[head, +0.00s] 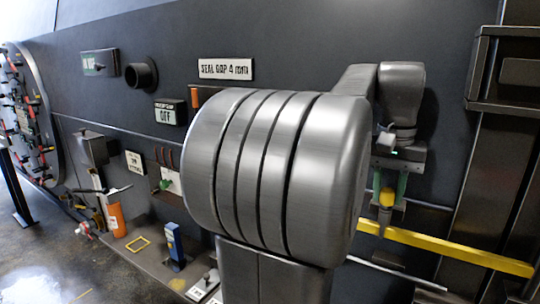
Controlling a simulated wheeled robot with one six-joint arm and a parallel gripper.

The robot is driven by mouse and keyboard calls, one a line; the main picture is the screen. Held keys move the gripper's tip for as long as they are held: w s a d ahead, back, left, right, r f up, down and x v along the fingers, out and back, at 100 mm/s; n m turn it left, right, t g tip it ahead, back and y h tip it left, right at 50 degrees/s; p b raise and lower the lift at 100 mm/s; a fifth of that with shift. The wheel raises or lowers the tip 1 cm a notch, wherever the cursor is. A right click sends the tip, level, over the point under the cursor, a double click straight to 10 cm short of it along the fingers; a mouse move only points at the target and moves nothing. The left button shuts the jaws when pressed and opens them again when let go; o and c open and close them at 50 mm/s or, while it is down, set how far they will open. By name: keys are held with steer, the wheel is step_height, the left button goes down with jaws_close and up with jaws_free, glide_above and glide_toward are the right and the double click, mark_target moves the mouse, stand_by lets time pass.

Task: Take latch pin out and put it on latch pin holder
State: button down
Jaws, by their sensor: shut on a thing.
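My gripper (388,190) is at the right of the head view, pointing down in front of the dark wall. Its green-edged fingers are shut on a small yellow piece (387,197), which looks like the head of the latch pin. The gripper is just above the left part of a long yellow bar (450,248). I cannot tell whether the pin is still in its hole or clear of it. I cannot pick out the latch pin holder for certain.
My own large grey arm link hides the middle of the view. At the left are an orange cylinder (116,220), a blue upright block (174,246) and a yellow square outline (138,244) on a low ledge. A dark pipe stub (140,74) sticks out of the wall. Open floor lies front left.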

steer(key=shift+r+p, duration=0.4)
steer(key=shift+p, duration=0.15)
steer(key=shift+r, duration=0.15)
stand_by(0.5)
